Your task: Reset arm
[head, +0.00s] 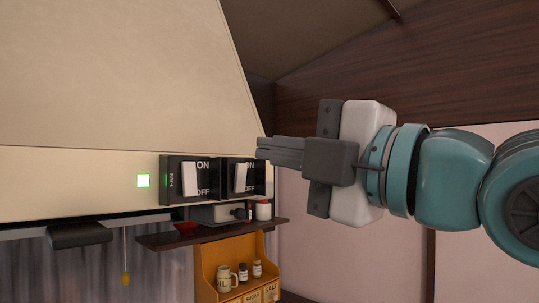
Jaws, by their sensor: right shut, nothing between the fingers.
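My right gripper (280,151) is in the head view, right of centre, on a teal and white arm that comes in from the right. Its grey fingers point left and are shut with nothing between them. The fingertips are in front of or beside the right edge of a black switch panel with a white ON/OFF switch (240,178). I cannot tell whether they touch it. My left gripper is not in view.
A cream range hood (110,75) fills the left. A FAN switch (189,179) and a lit green lamp (143,181) are on its front. Below are a dark shelf (165,240) and an orange spice rack (207,262) with jars. The upper right wall is dark wood.

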